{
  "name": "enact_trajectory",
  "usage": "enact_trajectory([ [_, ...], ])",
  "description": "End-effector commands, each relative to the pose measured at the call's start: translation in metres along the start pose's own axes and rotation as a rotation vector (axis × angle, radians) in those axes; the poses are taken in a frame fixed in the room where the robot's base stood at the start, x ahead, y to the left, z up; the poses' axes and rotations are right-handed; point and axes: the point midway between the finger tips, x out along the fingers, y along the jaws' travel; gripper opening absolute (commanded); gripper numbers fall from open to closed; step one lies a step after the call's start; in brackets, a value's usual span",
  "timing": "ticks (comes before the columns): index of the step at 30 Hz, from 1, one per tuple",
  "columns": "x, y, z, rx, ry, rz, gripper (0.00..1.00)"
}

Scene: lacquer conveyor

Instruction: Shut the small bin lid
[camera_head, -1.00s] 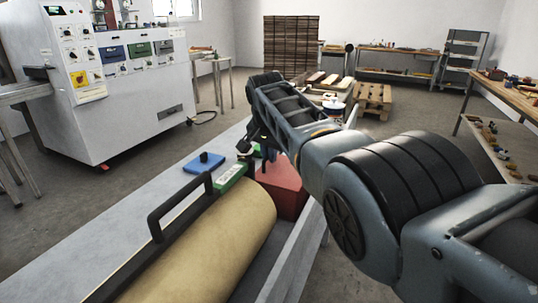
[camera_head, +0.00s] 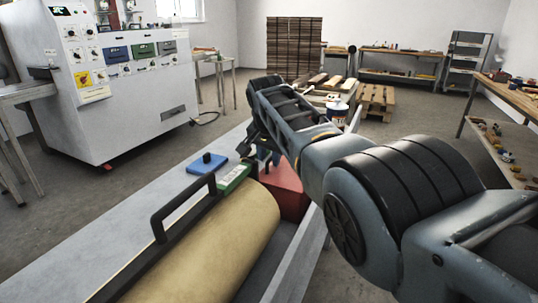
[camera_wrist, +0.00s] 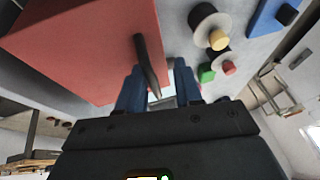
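A red box (camera_head: 284,187), possibly the small bin, stands beyond the tan roller; the arm partly hides it. In the wrist view the red box (camera_wrist: 85,45) fills the upper left, with a dark bar handle (camera_wrist: 147,66) at its edge. I cannot tell how its lid stands. My gripper (camera_wrist: 158,82) has its two blue fingers apart, with the lower end of the bar close to the gap between them. No firm grip shows, and contact is unclear. In the head view the gripper (camera_head: 266,160) is mostly hidden behind my arm.
A tan roller (camera_head: 215,245) with a black handle (camera_head: 180,205) lies in the conveyor. A blue plate (camera_head: 206,163) with a knob lies on the grey top. Black, green and red knobs (camera_wrist: 212,28) sit near the gripper. A white machine (camera_head: 120,90) stands at left.

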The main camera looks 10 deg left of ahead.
Motion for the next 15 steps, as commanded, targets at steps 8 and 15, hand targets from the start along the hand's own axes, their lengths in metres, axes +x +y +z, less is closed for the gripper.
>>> enact_trajectory([
  [8, -0.010, 0.000, -0.002, 0.000, 0.002, 0.000, 0.35],
  [15, -0.035, -0.001, -0.001, 0.000, 0.002, -0.002, 0.35],
])
